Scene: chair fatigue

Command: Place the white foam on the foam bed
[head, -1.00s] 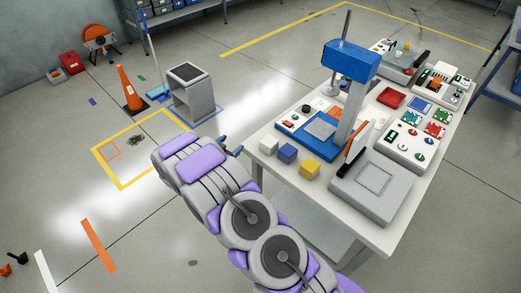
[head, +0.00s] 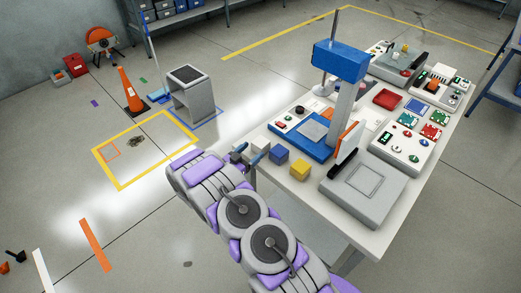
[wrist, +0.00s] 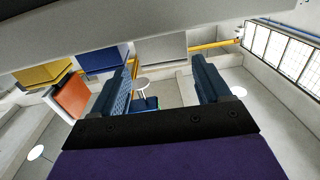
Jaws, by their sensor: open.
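The white foam (head: 261,145) is a small pale cube at the table's front left edge in the head view, partly hidden by my gripper (head: 249,155). A pale block that looks like it (wrist: 161,46) shows beyond and between the fingertips in the wrist view. My gripper (wrist: 163,68) is open, with two blue fingers apart and nothing held. The fingers are close to the white foam; I cannot tell if they touch it. A grey square plate (head: 313,130) lies on the blue press base; I cannot tell whether it is the foam bed.
A blue cube (head: 279,155) and a yellow cube (head: 300,169) sit right of the white foam. The blue press (head: 340,60) stands behind them. A grey box (head: 365,187) and control panels (head: 402,143) fill the table's right. A grey stand (head: 193,98) is on the floor.

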